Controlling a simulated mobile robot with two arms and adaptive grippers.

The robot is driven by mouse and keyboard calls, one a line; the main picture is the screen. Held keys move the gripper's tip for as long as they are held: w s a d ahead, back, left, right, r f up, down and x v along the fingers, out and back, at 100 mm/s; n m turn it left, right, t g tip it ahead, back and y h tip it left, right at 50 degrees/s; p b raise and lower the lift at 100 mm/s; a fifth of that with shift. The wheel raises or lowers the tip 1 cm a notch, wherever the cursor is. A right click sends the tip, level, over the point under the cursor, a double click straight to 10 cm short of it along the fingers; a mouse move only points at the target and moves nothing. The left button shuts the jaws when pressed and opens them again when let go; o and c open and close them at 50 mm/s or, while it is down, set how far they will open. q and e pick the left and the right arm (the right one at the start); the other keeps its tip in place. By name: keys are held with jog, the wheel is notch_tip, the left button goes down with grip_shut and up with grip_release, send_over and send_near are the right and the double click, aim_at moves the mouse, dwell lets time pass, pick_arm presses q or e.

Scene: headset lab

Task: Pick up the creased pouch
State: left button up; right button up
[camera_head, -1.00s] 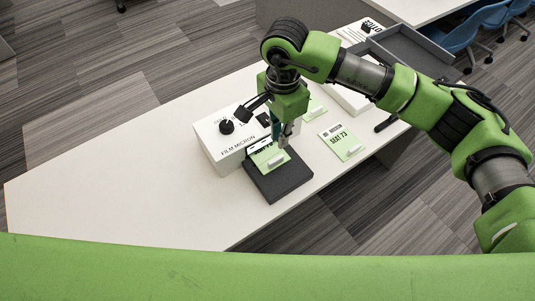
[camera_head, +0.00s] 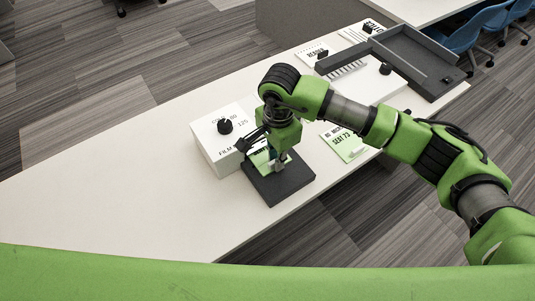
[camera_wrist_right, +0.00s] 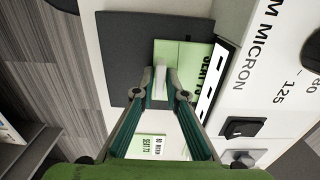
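A green pouch (camera_head: 259,158) marked SEAT 73 lies on a dark square pad (camera_head: 284,187), partly hidden by my right gripper (camera_head: 279,164). In the right wrist view, the pouch (camera_wrist_right: 195,58) has a raised white tab (camera_wrist_right: 160,77). My right gripper (camera_wrist_right: 160,92) is open there, its two fingertips on either side of the tab with small gaps. A second green and white pouch (camera_head: 346,144) lies on the table to the right, and it shows between the fingers in the wrist view (camera_wrist_right: 147,147). I cannot tell a crease on either. My left gripper is out of view.
A white FILM MICRON box (camera_head: 214,150) with a black knob stands right beside the pad. A grey tray (camera_head: 415,62), a white panel and printed cards (camera_head: 313,55) are farther back. The left of the white table (camera_head: 110,195) is clear.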

grip_shut()
jog(key=shift+b, duration=0.35)
jog(key=shift+s+d+r, duration=0.15)
jog(key=shift+s, duration=0.05)
jog(key=s+d, duration=0.2)
jog(key=s, duration=0.1)
jog(key=s+d, duration=0.2)
jog(key=s+d+p, duration=0.1)
jog(key=s+d, duration=0.1)
jog(key=s, duration=0.1)
jog(key=shift+s+d, duration=0.2)
jog(key=shift+s, duration=0.15)
jog(key=s+d+p, duration=0.4)
jog(key=s+d, duration=0.8)
jog(key=s, duration=0.5)
